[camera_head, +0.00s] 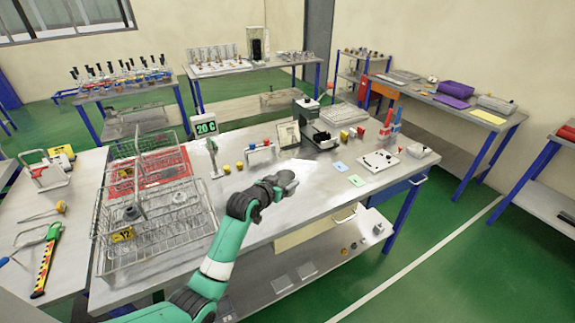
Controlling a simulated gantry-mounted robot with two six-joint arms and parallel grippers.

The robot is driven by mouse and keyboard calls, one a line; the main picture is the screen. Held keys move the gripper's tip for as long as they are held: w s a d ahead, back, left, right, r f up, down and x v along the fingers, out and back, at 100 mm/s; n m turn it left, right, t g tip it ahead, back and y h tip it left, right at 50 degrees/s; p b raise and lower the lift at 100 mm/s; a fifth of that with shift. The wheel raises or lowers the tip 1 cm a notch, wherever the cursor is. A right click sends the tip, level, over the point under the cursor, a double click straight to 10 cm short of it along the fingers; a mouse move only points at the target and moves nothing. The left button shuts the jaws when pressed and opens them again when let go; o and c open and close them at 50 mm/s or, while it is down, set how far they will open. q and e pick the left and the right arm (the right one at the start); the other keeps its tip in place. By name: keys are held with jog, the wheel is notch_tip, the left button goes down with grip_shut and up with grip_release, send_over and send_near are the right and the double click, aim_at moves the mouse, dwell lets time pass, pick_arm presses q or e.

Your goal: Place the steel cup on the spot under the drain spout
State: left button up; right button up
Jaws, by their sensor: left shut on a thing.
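My left gripper (277,187) reaches in from the bottom over the middle of the central steel table. It is shut on the steel cup (288,179), a small grey metal shape at its tip that is partly hidden by the fingers. The cup seems to be just above the tabletop, but the gap is hard to judge. A black device (313,124) stands behind and to the right of the cup; I cannot tell whether it bears the drain spout. The spot under the spout cannot be made out. My right gripper is not in view.
Wire baskets (150,215) fill the table's left part. A green "20 C" display (205,127) stands behind the gripper. The tabletop (315,195) right of the gripper is clear.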

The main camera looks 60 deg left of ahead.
pick_arm(q)
jog(key=s+d+r+p, duration=0.2)
jog(key=s+d+p, duration=0.1)
jog(key=shift+d+r, duration=0.2)
jog(key=shift+d, duration=0.1)
jog(key=shift+s+d+p, duration=0.3)
jog(key=shift+s+p, duration=0.05)
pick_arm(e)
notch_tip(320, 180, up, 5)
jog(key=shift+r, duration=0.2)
